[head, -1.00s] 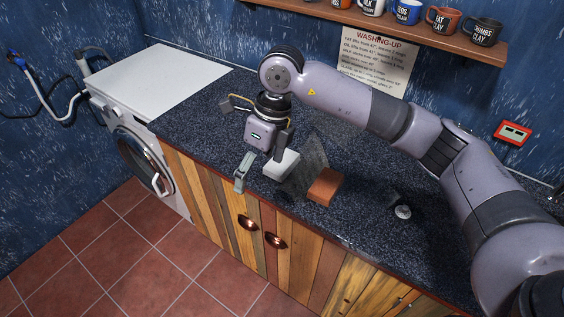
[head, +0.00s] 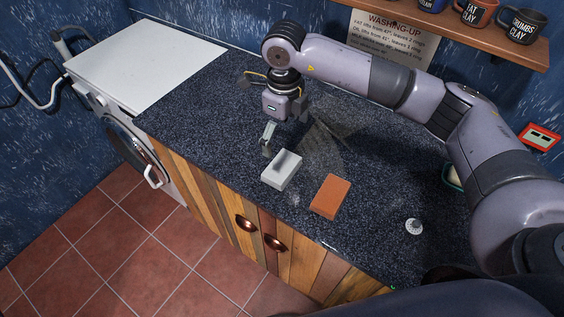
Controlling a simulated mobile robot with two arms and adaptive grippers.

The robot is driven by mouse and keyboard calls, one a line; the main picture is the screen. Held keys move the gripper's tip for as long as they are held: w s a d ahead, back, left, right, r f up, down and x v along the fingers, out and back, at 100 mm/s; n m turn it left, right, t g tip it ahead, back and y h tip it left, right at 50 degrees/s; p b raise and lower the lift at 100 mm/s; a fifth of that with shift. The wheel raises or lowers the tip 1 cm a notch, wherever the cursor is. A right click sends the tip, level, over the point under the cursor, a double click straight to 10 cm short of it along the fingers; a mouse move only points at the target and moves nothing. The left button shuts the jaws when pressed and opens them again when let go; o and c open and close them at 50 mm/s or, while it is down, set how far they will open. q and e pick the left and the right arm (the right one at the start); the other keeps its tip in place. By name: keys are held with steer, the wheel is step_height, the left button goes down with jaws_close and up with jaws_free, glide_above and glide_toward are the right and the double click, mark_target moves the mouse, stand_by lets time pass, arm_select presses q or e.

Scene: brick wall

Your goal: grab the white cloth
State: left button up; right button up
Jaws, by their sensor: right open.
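A white, block-shaped thing (head: 282,169) lies flat near the counter's front edge; it is the only white piece there that could be the white cloth, and I cannot tell its material. My right gripper (head: 285,131) is open above the counter, behind the white piece and nearer the wall. Its fingers are apart with nothing between them. The white piece shows in full and the gripper looks clear of it. My left gripper is not in view.
An orange-brown block (head: 330,196) lies just right of the white piece. A small round silvery item (head: 414,226) is further right. A dish (head: 452,178) is partly hidden by my arm. A white washing machine (head: 150,62) stands left. A mug shelf (head: 440,22) is above.

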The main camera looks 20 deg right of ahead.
mark_target(283, 166)
step_height(283, 166, down, 4)
steer(key=shift+r+p, duration=0.1)
steer(key=shift+p, duration=0.45)
step_height(283, 166, down, 3)
steer(key=shift+w+r+p, duration=0.15)
steer(key=shift+p, duration=0.2)
steer(key=shift+f, duration=0.45)
steer(key=f+p, duration=0.2)
steer(key=f, duration=0.2)
steer(key=shift+s+f+p, duration=0.2)
steer(key=shift+p, duration=0.2)
steer(key=shift+f, duration=0.35)
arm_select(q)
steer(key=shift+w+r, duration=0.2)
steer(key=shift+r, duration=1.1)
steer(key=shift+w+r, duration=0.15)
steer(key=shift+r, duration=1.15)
arm_select(e)
steer(key=c, duration=0.8)
steer(key=shift+o, duration=0.2)
steer(key=shift+r, duration=0.1)
